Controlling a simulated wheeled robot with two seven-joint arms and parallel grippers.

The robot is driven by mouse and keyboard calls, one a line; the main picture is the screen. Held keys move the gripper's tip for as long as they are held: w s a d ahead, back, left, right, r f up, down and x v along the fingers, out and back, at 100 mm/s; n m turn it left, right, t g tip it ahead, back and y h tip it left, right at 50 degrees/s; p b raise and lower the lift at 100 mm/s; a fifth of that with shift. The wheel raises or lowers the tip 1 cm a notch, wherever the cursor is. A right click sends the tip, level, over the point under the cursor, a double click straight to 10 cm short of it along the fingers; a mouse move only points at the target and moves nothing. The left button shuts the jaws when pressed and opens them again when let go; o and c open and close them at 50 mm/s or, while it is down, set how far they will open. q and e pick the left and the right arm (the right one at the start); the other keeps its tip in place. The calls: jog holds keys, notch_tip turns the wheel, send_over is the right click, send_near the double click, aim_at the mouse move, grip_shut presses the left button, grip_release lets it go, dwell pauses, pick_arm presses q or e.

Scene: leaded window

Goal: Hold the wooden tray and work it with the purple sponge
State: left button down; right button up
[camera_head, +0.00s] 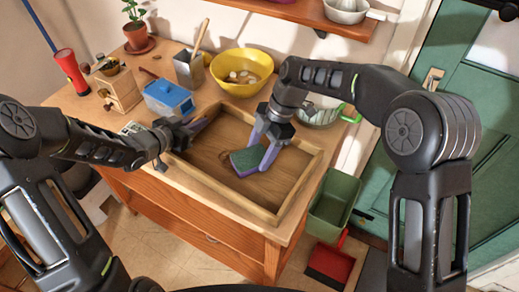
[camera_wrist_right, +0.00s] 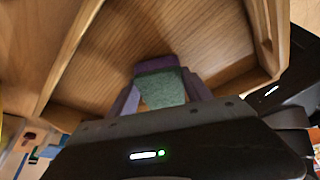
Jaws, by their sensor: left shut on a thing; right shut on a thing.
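The wooden tray (camera_head: 225,191) is a shallow raised-edge box on the wooden table. Its wood-grained floor and walls fill much of the right wrist view (camera_wrist_right: 62,62). My left gripper (camera_head: 192,128) is shut on the tray's left wall; its own hand partly hides the grip. My right gripper (camera_head: 262,150) is over the inside of the tray, pointing down, shut on the purple sponge (camera_head: 246,161). The sponge has a green face and a purple edge, and shows between the fingers in the right wrist view (camera_wrist_right: 161,86). I cannot tell whether it touches the floor.
Behind the tray are a yellow bowl (camera_head: 241,70), a blue-lidded box (camera_head: 168,97), a utensil pot (camera_head: 188,69) and a wooden grinder (camera_head: 119,90). A glass dish (camera_head: 318,113) stands near my right arm.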

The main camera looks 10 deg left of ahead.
jog(key=shift+f, duration=0.3)
jog(key=shift+a, duration=0.1)
jog(key=shift+w+a, duration=0.4)
jog(key=shift+a, duration=0.35)
jog(key=shift+w+a, duration=0.4)
jog(key=shift+a, duration=0.35)
jog(key=shift+w+a+f, duration=0.1)
jog(key=shift+w+a, duration=0.3)
jog(key=shift+a, duration=0.4)
jog(key=shift+w+a, duration=0.35)
jog(key=shift+a, duration=0.4)
